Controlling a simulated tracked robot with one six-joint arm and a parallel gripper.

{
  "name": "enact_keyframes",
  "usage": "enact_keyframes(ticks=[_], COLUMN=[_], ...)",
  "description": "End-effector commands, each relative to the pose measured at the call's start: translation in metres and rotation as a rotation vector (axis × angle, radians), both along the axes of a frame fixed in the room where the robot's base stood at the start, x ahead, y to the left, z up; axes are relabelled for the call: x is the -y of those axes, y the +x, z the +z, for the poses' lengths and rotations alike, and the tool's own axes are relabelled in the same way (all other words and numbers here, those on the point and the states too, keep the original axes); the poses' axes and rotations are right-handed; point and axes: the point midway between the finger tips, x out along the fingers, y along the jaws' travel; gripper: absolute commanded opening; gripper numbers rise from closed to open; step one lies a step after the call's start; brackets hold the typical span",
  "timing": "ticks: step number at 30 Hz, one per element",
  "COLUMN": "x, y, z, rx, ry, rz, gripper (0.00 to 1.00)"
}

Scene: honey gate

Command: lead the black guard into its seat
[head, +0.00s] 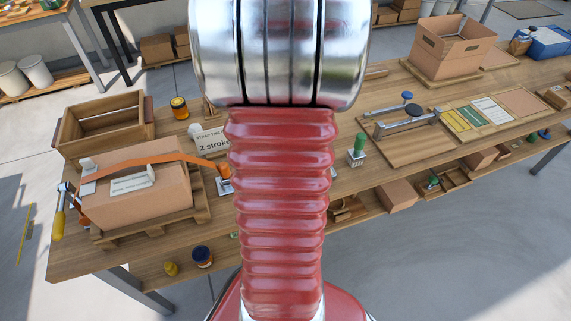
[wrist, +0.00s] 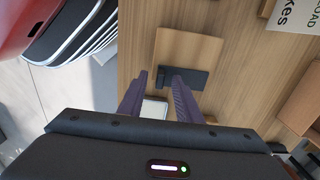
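In the wrist view, a dark flat piece that looks like the black guard (wrist: 198,79) lies at the lower edge of a light wooden board (wrist: 190,47). My gripper (wrist: 158,74) points down at it with its two purple-grey fingers apart. The right fingertip overlaps the dark piece in the picture; the left fingertip is to its left, with a gap between. Whether the right finger touches it I cannot tell. A pale block (wrist: 155,108) shows between the fingers. In the head view my own arm hides the gripper and the guard. I cannot make out the seat.
On the bench (head: 200,238), a strapped cardboard box (head: 150,198) sits on a pallet at left, near an open wooden crate (head: 103,128). At right are a board with metal clamps (head: 408,122), a green-handled stamp (head: 358,149) and an open carton (head: 453,48). A sign (wrist: 293,14) stands nearby.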

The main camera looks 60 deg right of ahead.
Motion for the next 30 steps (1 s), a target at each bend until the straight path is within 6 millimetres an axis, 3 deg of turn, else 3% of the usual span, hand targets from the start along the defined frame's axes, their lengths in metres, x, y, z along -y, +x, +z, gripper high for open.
enact_keyframes(ticks=[2,15,30], x=[0.0001,0.0001,0.0006], y=[0.0001,0.0001,0.0001], z=[0.0002,0.0002,0.0033], rx=[0.0,0.0,0.001], ry=[0.0,0.0,-0.002], rz=[0.0,0.0,0.0], gripper=[0.31,0.01,0.0])
